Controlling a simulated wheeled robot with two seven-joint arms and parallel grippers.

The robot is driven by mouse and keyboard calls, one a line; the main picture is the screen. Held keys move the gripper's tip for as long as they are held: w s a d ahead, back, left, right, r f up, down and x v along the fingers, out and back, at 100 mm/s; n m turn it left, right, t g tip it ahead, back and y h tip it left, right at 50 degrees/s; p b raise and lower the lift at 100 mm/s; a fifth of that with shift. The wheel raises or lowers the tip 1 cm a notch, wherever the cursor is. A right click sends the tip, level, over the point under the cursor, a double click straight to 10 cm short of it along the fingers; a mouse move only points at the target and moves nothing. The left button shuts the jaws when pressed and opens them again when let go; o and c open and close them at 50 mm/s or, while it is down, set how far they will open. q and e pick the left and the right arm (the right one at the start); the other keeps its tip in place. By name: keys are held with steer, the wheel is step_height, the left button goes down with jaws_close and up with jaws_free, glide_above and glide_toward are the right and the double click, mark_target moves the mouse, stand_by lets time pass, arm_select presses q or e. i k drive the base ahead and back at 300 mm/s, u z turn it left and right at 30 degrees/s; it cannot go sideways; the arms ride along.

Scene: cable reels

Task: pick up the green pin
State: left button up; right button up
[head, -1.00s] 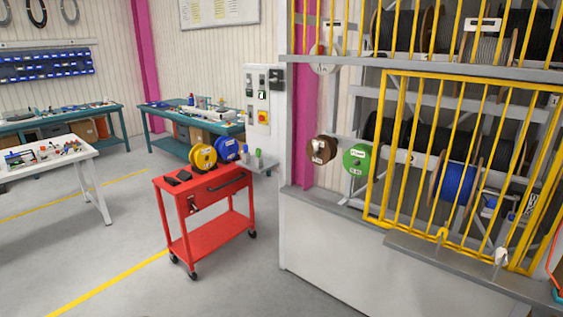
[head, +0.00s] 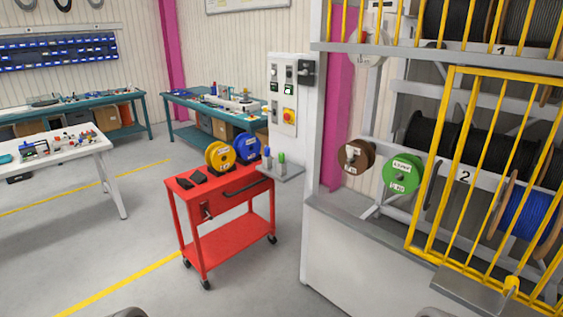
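The green pin (head: 282,158) stands upright on a small grey shelf (head: 287,174) below the control box, just past the right end of the red cart. A blue-topped pin (head: 267,155) stands beside it on its left. Both are small in the head view. Neither of my grippers shows; only small grey rounded parts, probably of my arms, show at the bottom edge.
The red cart (head: 228,248) carries a yellow reel (head: 220,157), a blue reel (head: 247,147) and dark items. The yellow-barred reel rack (head: 433,165) stands on the right, with a green reel (head: 403,174) outside its gate. Open floor (head: 110,240) lies left of the cart.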

mark_target(282, 156)
steer(key=u, duration=0.6)
steer(key=i, duration=2.1)
steer(key=z, duration=0.15)
